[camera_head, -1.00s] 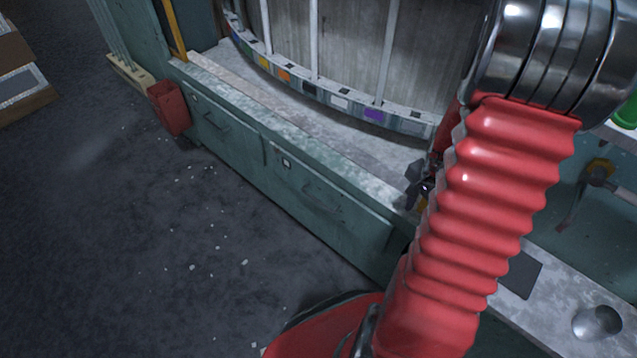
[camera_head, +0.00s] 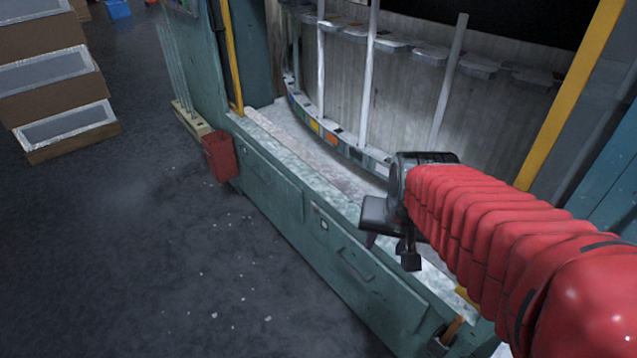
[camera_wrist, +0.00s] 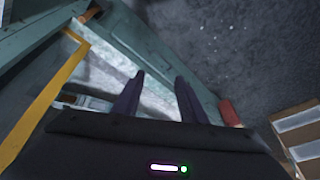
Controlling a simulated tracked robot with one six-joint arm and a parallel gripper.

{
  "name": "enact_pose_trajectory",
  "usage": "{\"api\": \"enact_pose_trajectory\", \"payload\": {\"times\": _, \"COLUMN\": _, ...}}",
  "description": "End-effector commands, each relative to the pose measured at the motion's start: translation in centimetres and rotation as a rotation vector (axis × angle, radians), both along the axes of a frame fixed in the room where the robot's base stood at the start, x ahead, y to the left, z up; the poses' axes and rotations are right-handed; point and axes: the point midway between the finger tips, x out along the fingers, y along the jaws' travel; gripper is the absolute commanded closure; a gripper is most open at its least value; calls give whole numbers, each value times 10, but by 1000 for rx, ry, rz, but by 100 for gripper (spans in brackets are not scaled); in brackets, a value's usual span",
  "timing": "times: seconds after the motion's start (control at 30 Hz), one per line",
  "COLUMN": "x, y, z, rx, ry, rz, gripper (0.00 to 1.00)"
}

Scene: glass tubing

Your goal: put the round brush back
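I cannot pick out the round brush for certain in either view. A short orange-brown rod-like piece (camera_head: 452,331) shows at the near end of the teal bench, and a similar piece shows in the wrist view (camera_wrist: 91,13); I cannot tell what it is. My gripper (camera_head: 392,252) hangs over the front edge of the bench, at the end of my red-sleeved arm. In the wrist view my gripper (camera_wrist: 160,79) has its two dark fingers apart, with only bench and floor showing between them.
The teal bench (camera_head: 283,195) has drawers and a pale top with upright glass tubes (camera_head: 368,75) over a curved, colour-marked rail. A red bin (camera_head: 220,157) hangs at its far end. Boxes (camera_head: 62,95) stand far left. Floor is open, with small pale bits.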

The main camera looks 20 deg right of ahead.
Motion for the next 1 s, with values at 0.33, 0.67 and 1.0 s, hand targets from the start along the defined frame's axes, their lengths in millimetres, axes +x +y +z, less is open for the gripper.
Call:
{"api": "enact_pose_trajectory", "payload": {"times": 0.33, "x": -33, "y": 69, "z": 49, "rx": -77, "ry": -96, "rz": 331, "gripper": 62}}
{"api": "enact_pose_trajectory", "payload": {"times": 0.67, "x": -54, "y": 94, "z": 64, "rx": -111, "ry": -136, "rz": 476, "gripper": 62}}
{"api": "enact_pose_trajectory", "payload": {"times": 1.0, "x": -54, "y": 93, "z": 64, "rx": -111, "ry": -136, "rz": 474, "gripper": 62}}
